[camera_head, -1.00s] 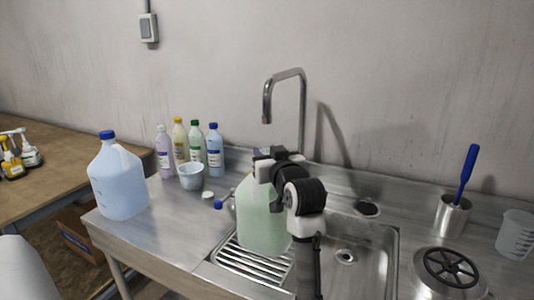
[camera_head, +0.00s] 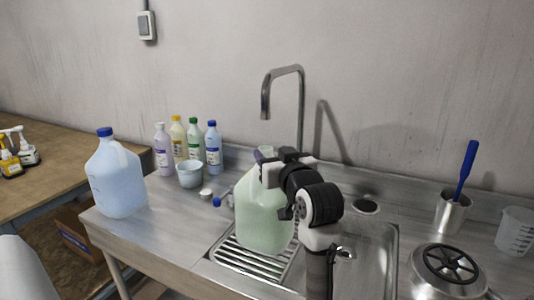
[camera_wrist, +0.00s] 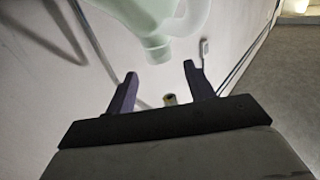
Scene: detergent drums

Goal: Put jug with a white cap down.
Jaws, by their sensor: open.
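A translucent green jug (camera_head: 262,226) stands upright on the ribbed drainboard at the left of the sink, its top partly hidden by my gripper in the head view. My gripper (camera_head: 263,166) is beside the jug's top, on its right. In the wrist view my gripper (camera_wrist: 160,70) has its two fingers spread with nothing between them. The jug's neck and handle (camera_wrist: 157,45) lie just beyond the fingertips, apart from them. The pale end of the neck shows, but I cannot tell its cap clearly.
A blue-capped jug (camera_head: 117,182) stands at the counter's left end. Several bottles (camera_head: 195,147) and a white cup (camera_head: 190,174) stand at the back, with loose caps nearby. A tall faucet (camera_head: 302,110) rises behind the sink. A steel pot with a brush (camera_head: 452,214) is at right.

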